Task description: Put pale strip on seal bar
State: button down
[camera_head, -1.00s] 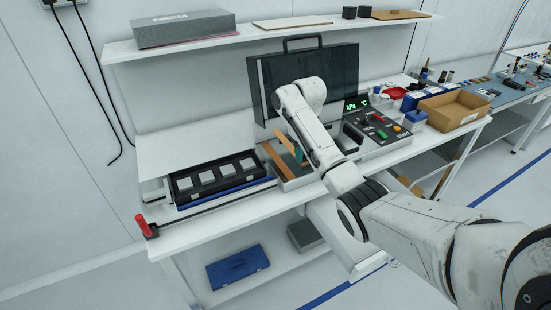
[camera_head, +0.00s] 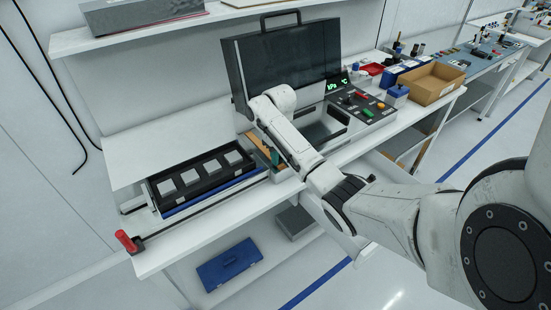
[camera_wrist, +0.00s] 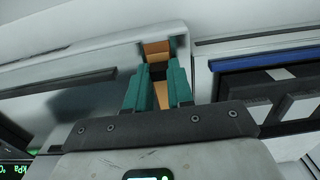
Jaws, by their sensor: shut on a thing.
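In the wrist view my gripper (camera_wrist: 158,88) has two teal fingers shut on a light tan strip (camera_wrist: 162,96), which shows between them. An orange-brown piece (camera_wrist: 155,47) shows just beyond the fingertips; I cannot tell whether it is the same strip or a separate bar. In the head view one teal fingertip (camera_head: 275,157) shows at the open metal chamber of the machine, beside a brown length (camera_head: 262,150) on its left. My arm hides much of the chamber. I cannot clearly tell the seal bar apart or whether the strip touches it.
A black tray (camera_head: 160,203) with several pale squares stands left of the chamber, with a red-handled rod (camera_head: 127,241) in front. The dark lid (camera_head: 290,60) stands open behind my arm. A control panel (camera_head: 362,102) and cardboard box (camera_head: 432,82) are to the right.

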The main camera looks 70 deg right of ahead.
jog(key=shift+r, duration=0.1)
jog(key=c, duration=1)
grip_release()
notch_tip(320, 180, up, 12)
jog(key=p, duration=0.2)
jog(key=shift+p, duration=0.35)
